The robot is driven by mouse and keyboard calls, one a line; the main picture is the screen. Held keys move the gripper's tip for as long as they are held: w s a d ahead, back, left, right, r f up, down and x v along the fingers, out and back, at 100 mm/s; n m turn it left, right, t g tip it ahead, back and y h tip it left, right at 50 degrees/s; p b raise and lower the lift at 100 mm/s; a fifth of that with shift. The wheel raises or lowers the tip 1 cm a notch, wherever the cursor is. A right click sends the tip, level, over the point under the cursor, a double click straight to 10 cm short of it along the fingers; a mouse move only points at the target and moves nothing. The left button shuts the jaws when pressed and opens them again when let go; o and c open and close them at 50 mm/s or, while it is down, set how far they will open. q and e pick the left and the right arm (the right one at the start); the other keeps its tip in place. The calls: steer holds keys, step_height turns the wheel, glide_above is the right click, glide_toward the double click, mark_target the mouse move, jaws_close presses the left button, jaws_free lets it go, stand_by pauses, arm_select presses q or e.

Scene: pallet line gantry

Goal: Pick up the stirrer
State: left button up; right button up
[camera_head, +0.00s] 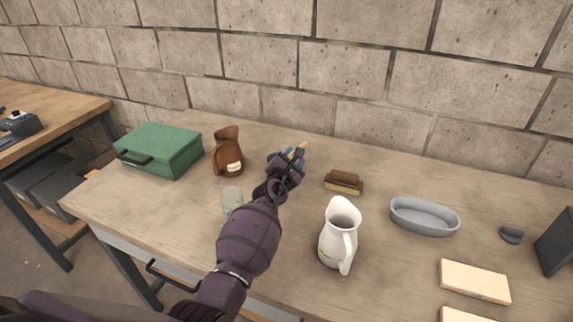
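A small tan, stick-like piece (301,148) shows just past the fingertips of my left gripper (288,163); it may be the stirrer, but most of it is hidden by the gripper. My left arm reaches up from the bottom left over the middle of the table. Small blue parts show on both sides of the gripper. I cannot tell whether its fingers are open or closed on the tan piece. My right gripper is not in view.
On the wooden table (290,270) stand a green case (162,148), a brown jug (228,155), a white pitcher (338,238), a brush (343,182), a grey oval dish (424,217) and a wooden block (474,281). A pale greenish object (231,197) is beside my arm. A block wall stands behind.

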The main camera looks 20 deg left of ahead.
arm_select(q)
steer(key=w+b, duration=0.2)
steer(key=w+f+b, duration=0.1)
steer(key=w+b, duration=0.1)
steer(key=w, duration=0.1)
steer(key=shift+w+a+b, duration=0.1)
steer(key=shift+b, duration=0.3)
steer(key=shift+w+b, duration=0.3)
steer(key=shift+w, duration=0.2)
steer(key=shift+w+r, duration=0.1)
steer(key=shift+r, duration=0.15)
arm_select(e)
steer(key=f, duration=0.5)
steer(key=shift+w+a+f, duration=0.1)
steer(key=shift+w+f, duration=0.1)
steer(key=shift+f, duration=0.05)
arm_select(q)
steer(key=shift+c, duration=0.2)
steer(key=c, duration=0.7)
jaws_close()
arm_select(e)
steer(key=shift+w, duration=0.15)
